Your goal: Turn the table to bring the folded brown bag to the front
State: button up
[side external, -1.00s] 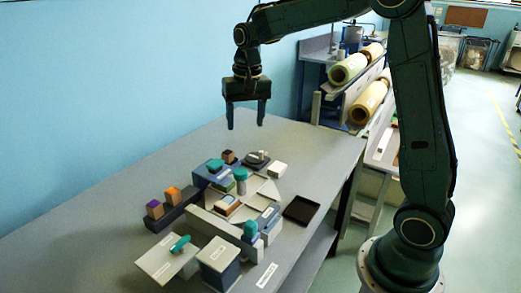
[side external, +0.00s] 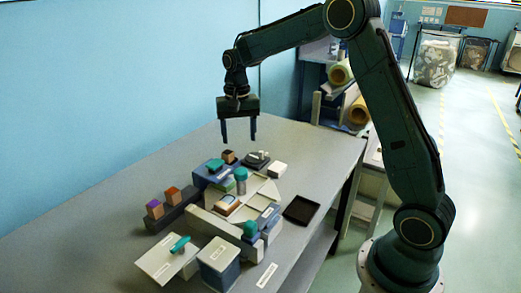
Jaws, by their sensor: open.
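My gripper (side external: 238,141) is open and empty, fingers pointing down, above the table behind the group of objects. A pale flat plate (side external: 266,191) lies among the objects and may be the turning table; much of it is hidden by things on and around it. A small tan and brown item (side external: 227,205) lies at its near left part and may be the folded brown bag; it is too small to be sure. A grey-teal cylinder (side external: 241,183) stands just behind it. My gripper touches none of these.
A blue box with a teal piece (side external: 214,166) stands at the back left. A dark rail (side external: 172,216) carries two small blocks. A long grey bar (side external: 214,225) and a white-topped box (side external: 219,257) stand in front. A black tray (side external: 301,210) lies right. The far tabletop is clear.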

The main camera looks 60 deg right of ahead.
aim_at(241, 171)
notch_tip(241, 171, down, 12)
jog(key=shift+r, duration=0.1)
dwell(0.5)
grip_shut()
